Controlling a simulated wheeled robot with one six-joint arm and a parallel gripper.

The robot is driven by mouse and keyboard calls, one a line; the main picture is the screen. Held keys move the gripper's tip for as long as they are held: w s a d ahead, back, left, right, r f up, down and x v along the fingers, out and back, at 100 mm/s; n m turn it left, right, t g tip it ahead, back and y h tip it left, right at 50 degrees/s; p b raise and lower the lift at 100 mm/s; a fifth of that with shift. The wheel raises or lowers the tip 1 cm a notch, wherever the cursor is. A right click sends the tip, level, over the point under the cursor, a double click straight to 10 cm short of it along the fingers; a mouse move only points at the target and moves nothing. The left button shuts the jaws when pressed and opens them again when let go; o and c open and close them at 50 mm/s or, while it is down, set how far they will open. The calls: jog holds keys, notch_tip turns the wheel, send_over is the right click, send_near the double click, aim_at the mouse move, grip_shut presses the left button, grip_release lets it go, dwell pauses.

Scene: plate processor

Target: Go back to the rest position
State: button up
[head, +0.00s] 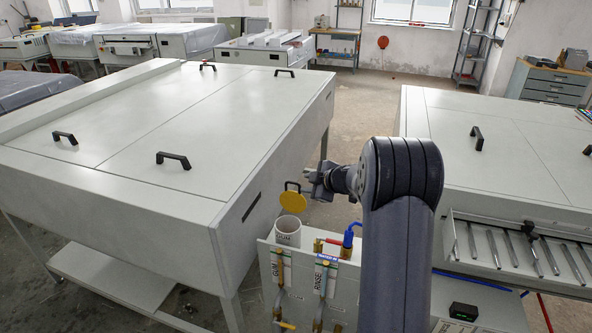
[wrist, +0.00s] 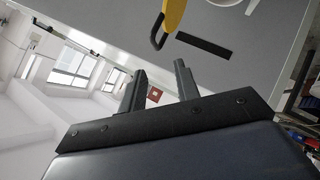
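My gripper (head: 322,186) is in the head view, in the gap between two large grey machines, just right of the left machine's near end. In the wrist view my gripper's two dark fingers (wrist: 157,92) stand apart with nothing between them. The lid also shows at the top of the wrist view (wrist: 172,18), clear of the fingers. The rest position itself is not marked in either view.
The left machine (head: 95,170) has a flat top with black handles. Below my gripper is a panel (head: 345,285) with GUM and RINSE valves. Open floor (head: 370,105) lies behind the gap.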

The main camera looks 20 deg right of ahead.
aim_at(286, 186)
jog(key=p+x, duration=0.2)
jog(key=x, duration=0.8)
jog(key=shift+w+f, duration=0.2)
jog(key=shift+w, duration=0.05)
jog(key=shift+s, duration=0.1)
jog(key=b+v, duration=0.2)
jog(key=v, duration=0.9)
jog(key=shift+t, duration=0.3)
jog(key=shift+s+a+f+p+x, duration=0.1)
jog(key=shift+p+x, duration=0.15)
jog(key=shift+x, duration=1.55)
jog(key=shift+s+a+f+p+x, duration=0.1)
jog(key=shift+s+a+p+x, duration=0.1)
jog(key=shift+x, duration=1.65)
jog(key=shift+s+a+f+p+x, duration=0.1)
jog(key=shift+p+x, duration=0.15)
jog(key=shift+x, duration=1.55)
